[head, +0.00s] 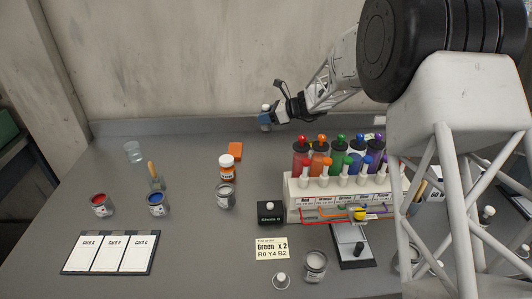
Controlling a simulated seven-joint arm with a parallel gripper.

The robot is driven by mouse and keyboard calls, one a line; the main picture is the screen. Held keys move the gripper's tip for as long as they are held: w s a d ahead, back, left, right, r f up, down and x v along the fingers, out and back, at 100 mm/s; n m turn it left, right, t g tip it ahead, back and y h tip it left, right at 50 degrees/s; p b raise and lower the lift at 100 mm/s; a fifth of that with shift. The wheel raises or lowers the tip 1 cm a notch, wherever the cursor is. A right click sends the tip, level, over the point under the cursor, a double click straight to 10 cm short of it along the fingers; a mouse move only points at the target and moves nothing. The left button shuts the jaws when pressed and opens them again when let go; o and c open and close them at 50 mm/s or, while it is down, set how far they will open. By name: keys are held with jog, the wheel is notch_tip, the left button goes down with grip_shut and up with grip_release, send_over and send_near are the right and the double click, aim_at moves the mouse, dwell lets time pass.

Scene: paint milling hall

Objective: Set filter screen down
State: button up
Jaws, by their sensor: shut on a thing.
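My gripper (268,118) is at the back of the table, in front of the wall.
A rack (300,205) of coloured bottles is at right. A clear glass (133,152), red can (102,205) and blue can (157,204) are at left.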

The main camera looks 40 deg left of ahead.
aim_at(266, 130)
jog(key=shift+f, duration=3.1)
jog(key=shift+f, duration=0.15)
jog(key=shift+f, duration=1.75)
jog(key=shift+f, duration=0.1)
jog(key=o, duration=1.1)
jog(key=shift+o, duration=0.2)
